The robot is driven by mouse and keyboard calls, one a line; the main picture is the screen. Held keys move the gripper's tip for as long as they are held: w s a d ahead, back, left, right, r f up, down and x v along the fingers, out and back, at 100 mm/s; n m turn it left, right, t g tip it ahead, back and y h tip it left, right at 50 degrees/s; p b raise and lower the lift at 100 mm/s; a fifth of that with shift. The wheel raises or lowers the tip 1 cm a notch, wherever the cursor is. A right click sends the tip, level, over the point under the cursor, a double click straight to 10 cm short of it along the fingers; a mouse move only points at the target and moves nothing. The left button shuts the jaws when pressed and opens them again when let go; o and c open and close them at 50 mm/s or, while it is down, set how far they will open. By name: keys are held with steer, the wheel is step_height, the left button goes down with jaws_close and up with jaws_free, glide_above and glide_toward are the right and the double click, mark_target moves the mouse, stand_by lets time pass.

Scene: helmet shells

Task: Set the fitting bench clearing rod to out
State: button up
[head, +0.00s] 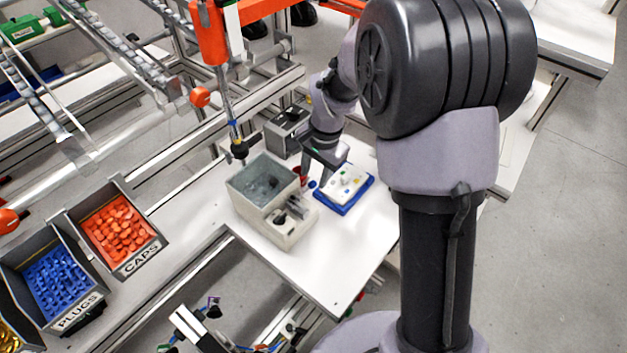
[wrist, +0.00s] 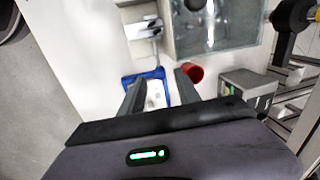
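The fitting bench (head: 345,275) is a white table, with a beige-grey machine box (head: 262,225) on it. The box has an open-looking or glass-topped bay and a small front section with metal and black parts (head: 295,208); these metal parts also show in the wrist view (wrist: 143,29). I cannot tell for sure which part is the clearing rod, nor its setting. My gripper (head: 322,172) hangs above the bench, right of the box. In the wrist view my gripper (wrist: 160,80) has its two fingers apart, with nothing seen between them, over a blue-edged tray (wrist: 129,80).
The blue tray (head: 331,207) with a white block stands right of the box. A red cup-like thing (wrist: 192,73) is close beside one finger. A grey box (wrist: 247,86) stands behind. An orange-armed vertical tool (head: 236,130) hangs by the machine box. Bins of caps (head: 142,262) and plugs are at left.

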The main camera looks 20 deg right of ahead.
mark_target(307, 190)
steer(key=shift+w+a+f, duration=0.1)
steer(key=shift+w+f, duration=0.05)
steer(key=shift+f, duration=0.55)
steer(key=shift+w+f, duration=0.1)
steer(key=shift+f, duration=0.6)
jaws_close()
stand_by(0.4)
